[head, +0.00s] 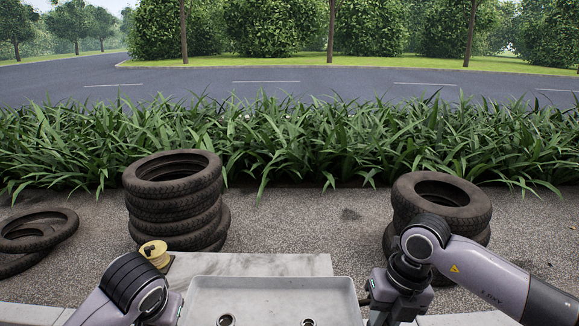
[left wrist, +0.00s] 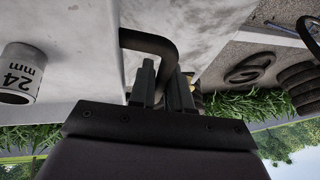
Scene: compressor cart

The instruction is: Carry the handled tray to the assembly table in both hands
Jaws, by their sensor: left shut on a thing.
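The handled tray (head: 272,284), pale grey with a raised rim, is at the bottom centre of the head view, its near side cut off. Its dark bent handle (left wrist: 155,43) shows in the left wrist view. My left gripper (left wrist: 166,85) is shut on this handle. Two round metal pieces (head: 226,320) (head: 308,322) are in the tray. A socket marked 24 mm (left wrist: 20,75) shows in the left wrist view.
A pale stone-like slab (head: 250,263) lies just beyond the tray, with a yellow spool (head: 155,253) near its left end. Tyre stacks stand behind at left (head: 175,200) and right (head: 440,200). More tyres (head: 35,235) lie far left. Plants (head: 290,145) line the road.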

